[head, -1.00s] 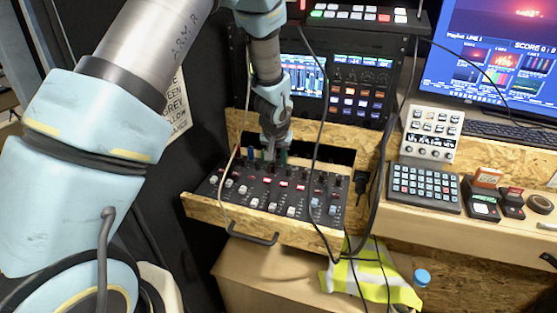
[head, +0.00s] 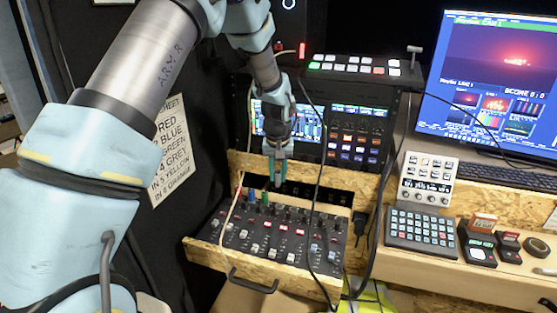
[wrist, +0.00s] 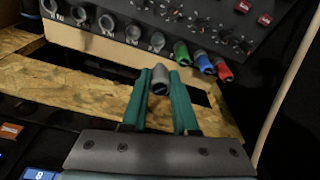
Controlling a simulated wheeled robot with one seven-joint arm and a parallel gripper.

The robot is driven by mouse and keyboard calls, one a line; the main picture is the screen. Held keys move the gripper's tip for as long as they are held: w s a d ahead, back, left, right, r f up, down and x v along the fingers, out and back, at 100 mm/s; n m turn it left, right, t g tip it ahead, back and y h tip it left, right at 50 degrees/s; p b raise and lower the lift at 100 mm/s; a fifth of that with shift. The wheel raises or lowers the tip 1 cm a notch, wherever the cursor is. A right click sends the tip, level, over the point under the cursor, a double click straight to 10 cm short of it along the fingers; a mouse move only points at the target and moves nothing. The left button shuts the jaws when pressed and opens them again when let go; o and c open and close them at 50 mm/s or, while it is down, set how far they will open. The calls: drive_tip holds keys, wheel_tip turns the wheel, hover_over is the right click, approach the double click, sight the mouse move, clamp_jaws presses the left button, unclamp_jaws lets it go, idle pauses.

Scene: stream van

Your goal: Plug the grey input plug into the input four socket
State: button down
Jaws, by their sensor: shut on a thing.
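My gripper (wrist: 159,82) has teal fingers shut on the grey plug (wrist: 159,77). It hangs over the wooden rim behind the mixer's back edge, apart from the sockets. In the head view my gripper (head: 277,183) is above the back of the mixer (head: 270,240); the plug is hard to make out there. In the wrist view, green (wrist: 181,52), blue (wrist: 203,62) and red (wrist: 222,69) plugs sit in the socket row. The empty input four socket (wrist: 157,41) is directly left of the green plug, just beyond the held plug.
Several more empty sockets (wrist: 105,23) continue leftward. A wooden drawer (head: 215,258) holds the mixer, with a dark slot (wrist: 90,62) behind it. Black cables (head: 311,220) and a pale cable (head: 229,210) hang across. A colour list sheet (head: 170,150) hangs on the left.

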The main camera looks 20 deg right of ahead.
sight(279, 184)
drive_tip(key=n+g+p, duration=0.1)
drive_tip(key=p, duration=0.1)
drive_tip(key=shift+d+y+p, duration=0.1)
drive_tip(key=shift+y+p, duration=0.2)
drive_tip(key=shift+s+d+f+n+g+p, duration=0.1)
drive_tip(key=shift+f+n+g+p, duration=0.45)
drive_tip(key=shift+p, duration=0.1)
drive_tip(key=shift+f, duration=0.15)
drive_tip(key=shift+f+b, duration=1.7)
drive_tip(key=shift+f, duration=0.6)
drive_tip(key=shift+f+b, duration=0.95)
drive_tip(key=shift+f, duration=0.4)
drive_tip(key=c, duration=0.6)
unclamp_jaws()
drive_tip(key=r+b, duration=0.1)
drive_tip(key=r, duration=0.4)
drive_tip(key=r+b, duration=0.2)
drive_tip(key=r, duration=0.3)
drive_tip(key=shift+w+r, duration=0.2)
drive_tip(key=shift+r, duration=0.2)
